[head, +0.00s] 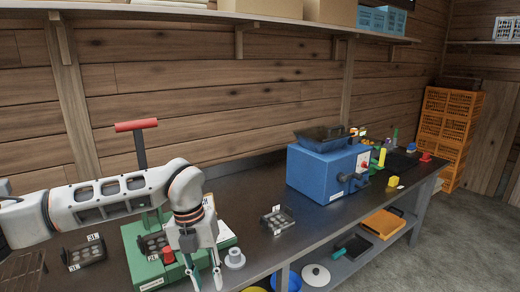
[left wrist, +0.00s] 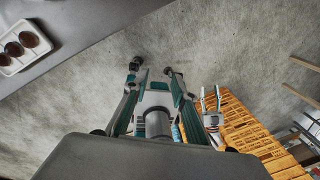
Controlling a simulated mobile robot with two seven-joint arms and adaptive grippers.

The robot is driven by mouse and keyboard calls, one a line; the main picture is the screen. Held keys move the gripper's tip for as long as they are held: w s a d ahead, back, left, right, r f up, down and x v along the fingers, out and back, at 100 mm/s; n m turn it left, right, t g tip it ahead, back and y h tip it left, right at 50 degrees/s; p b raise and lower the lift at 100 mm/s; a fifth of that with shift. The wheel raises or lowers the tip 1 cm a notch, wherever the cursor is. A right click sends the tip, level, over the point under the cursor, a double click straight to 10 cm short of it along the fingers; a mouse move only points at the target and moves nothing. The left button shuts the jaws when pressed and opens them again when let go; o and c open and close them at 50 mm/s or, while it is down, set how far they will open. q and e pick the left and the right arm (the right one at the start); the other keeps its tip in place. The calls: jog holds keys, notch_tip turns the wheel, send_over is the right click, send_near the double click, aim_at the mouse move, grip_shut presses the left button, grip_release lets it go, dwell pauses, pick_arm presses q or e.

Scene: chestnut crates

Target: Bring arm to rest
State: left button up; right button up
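My left arm reaches in from the left in the head view. Its gripper (head: 205,280) points down by the front edge of the dark workbench (head: 255,195), its two fingers apart with nothing between them. In the left wrist view the left gripper (left wrist: 153,67) is also open and empty, above the bare floor. A smaller gripper (left wrist: 211,91), which looks like my right one, shows there in front of orange crates, its fingers apart and nothing seen between them. The right gripper is not in the head view.
A green device (head: 150,262) with a red-handled lever (head: 136,126) stands close to the left gripper. A blue machine (head: 325,170) stands farther along the bench. A white tray (left wrist: 36,50) holds brown round things. Orange crates (head: 447,125) are stacked at the back right. The floor (head: 440,235) is clear at right.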

pick_arm(q)
jog(key=s+d+f+m+g+h, duration=0.1)
jog(key=s+d+g+h, duration=0.1)
jog(key=s+d+h, duration=0.5)
jog(key=s+d+f+m+g+h, duration=0.15)
jog(key=s+d, duration=0.35)
jog(key=d, duration=0.6)
jog(key=s+d+r+n+t+h, duration=0.1)
jog(key=d+r+n+t+h, duration=0.1)
jog(key=d+r+n+h, duration=0.5)
jog(key=w+a+f+n+t+y, duration=0.2)
jog(key=w+a+f+n+t, duration=0.25)
jog(key=a+n+t, duration=0.35)
jog(key=w+a+f+n+t+y, duration=0.2)
jog(key=w+a+f+n+t, duration=0.3)
jog(key=n+t, duration=0.55)
jog(key=s+a+f+n+g+y, duration=0.1)
jog(key=s+a+f+n+y, duration=0.2)
jog(key=s+a+f, duration=0.2)
jog(key=s+a+f+n+g+y, duration=0.2)
jog(key=s+a+f+n+y, duration=0.1)
jog(key=a+f, duration=0.5)
jog(key=s+a+f+n+g+y, duration=0.2)
jog(key=s+a+f+y, duration=0.2)
jog(key=f, duration=0.7)
jog(key=s+a, duration=0.2)
jog(key=s, duration=0.1)
jog(key=shift+a+f+n, duration=0.25)
jog(key=shift+a+n, duration=0.05)
jog(key=shift+n, duration=0.1)
